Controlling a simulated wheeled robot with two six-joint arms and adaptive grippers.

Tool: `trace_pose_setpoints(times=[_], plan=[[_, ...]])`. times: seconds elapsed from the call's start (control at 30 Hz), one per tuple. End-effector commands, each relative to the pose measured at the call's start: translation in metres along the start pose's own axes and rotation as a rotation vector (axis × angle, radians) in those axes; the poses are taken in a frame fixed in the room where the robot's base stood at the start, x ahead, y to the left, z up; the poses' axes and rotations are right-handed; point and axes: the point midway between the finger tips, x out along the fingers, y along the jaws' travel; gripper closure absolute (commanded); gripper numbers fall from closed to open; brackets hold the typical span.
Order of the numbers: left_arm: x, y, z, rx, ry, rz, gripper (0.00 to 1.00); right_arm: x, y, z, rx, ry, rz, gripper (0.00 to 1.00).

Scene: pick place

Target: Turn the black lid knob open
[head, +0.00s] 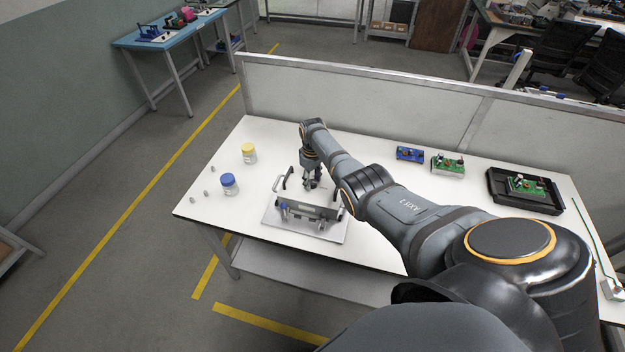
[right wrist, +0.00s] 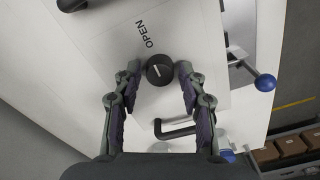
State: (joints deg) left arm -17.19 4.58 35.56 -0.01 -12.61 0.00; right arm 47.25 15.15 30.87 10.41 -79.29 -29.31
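The black lid knob (right wrist: 158,70) shows in the right wrist view, round with a short white pointer line, on a light lid plate (right wrist: 195,35) marked OPEN above and left of the knob. My right gripper (right wrist: 159,73) has its two fingers apart, one on each side of the knob, with a small gap seeming to show at each side. In the head view my right gripper (head: 312,184) points down over the metal fixture (head: 285,232); there the knob is hidden behind it. My left gripper is in neither view.
Black handles (right wrist: 175,130) stand on the lid. A lever with a blue ball (right wrist: 264,82) sits beside it. A yellow-capped jar (head: 248,153) and a blue-capped jar (head: 229,184) stand left on the white table. Circuit boards (head: 448,164) and a black tray (head: 525,190) lie right.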

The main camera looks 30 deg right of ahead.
Motion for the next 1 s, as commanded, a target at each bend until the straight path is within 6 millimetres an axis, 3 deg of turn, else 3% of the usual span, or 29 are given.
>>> trace_pose_setpoints(times=[0.33,0.47,0.57,0.8,1.0], plan=[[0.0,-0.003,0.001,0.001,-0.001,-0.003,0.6,-0.001,0.0,0.0,0.0,0.0,0.0,0.47],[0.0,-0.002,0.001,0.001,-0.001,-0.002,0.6,-0.01,0.001,-0.001,0.0,0.002,0.002,0.47],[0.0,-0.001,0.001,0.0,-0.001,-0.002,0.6,-0.026,0.001,0.0,0.0,0.003,0.003,0.47],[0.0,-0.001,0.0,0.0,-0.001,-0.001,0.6,-0.086,0.001,-0.001,0.0,0.004,0.003,0.47],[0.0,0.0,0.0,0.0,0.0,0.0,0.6,-0.115,0.0,0.0,0.0,0.001,0.0,0.47]])
